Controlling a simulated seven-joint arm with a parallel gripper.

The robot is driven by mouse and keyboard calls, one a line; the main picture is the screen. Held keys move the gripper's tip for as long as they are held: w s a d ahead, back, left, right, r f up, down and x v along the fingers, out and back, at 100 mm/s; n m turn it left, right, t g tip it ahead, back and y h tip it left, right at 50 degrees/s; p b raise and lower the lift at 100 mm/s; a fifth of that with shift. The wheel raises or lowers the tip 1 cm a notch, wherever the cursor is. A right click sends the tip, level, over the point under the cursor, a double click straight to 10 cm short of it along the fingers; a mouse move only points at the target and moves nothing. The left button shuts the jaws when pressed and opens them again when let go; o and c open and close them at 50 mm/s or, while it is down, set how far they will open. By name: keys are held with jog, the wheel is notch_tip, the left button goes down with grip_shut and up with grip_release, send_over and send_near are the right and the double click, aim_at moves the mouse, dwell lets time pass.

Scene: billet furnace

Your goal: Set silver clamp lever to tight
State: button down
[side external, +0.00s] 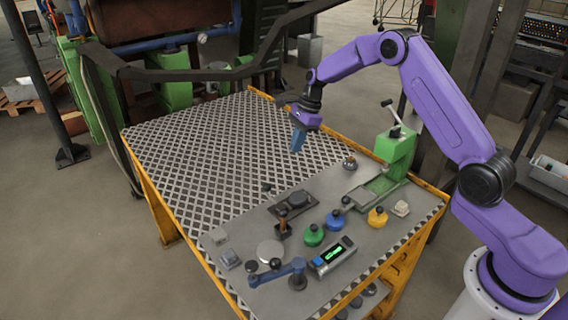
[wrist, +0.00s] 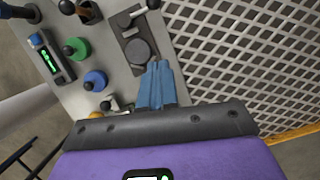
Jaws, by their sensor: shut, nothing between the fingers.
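A green clamp (side external: 396,147) stands at the right edge of the workbench. A light-grey lever (side external: 391,113) with a dark grip sits on top of it, tilted up to the left; I take this for the silver clamp lever, though its tight mark cannot be read. My gripper (side external: 296,149) is shut and empty, above the patterned part of the bench, left of the clamp and apart from it. In the wrist view its blue fingers (wrist: 157,68) are together, pointing at the bench near a dark plate with a round disc (wrist: 138,50). The lever is not visible there.
Green (side external: 314,236), blue (side external: 335,220) and yellow (side external: 377,217) knobs stand on the plain grey panel. A display box (side external: 333,256) and a blue lever (side external: 277,273) are at its front. The patterned bench top (side external: 220,145) is clear.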

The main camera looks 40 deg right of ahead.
jog(key=x, duration=0.3)
jog(key=a+x, duration=0.1)
jog(key=x, duration=0.3)
jog(key=a+x, duration=0.1)
jog(key=x, duration=0.2)
jog(key=shift+w+a, duration=0.3)
jog(key=shift+w+a+f, duration=0.1)
jog(key=shift+a+f, duration=0.1)
jog(key=shift+a, duration=0.35)
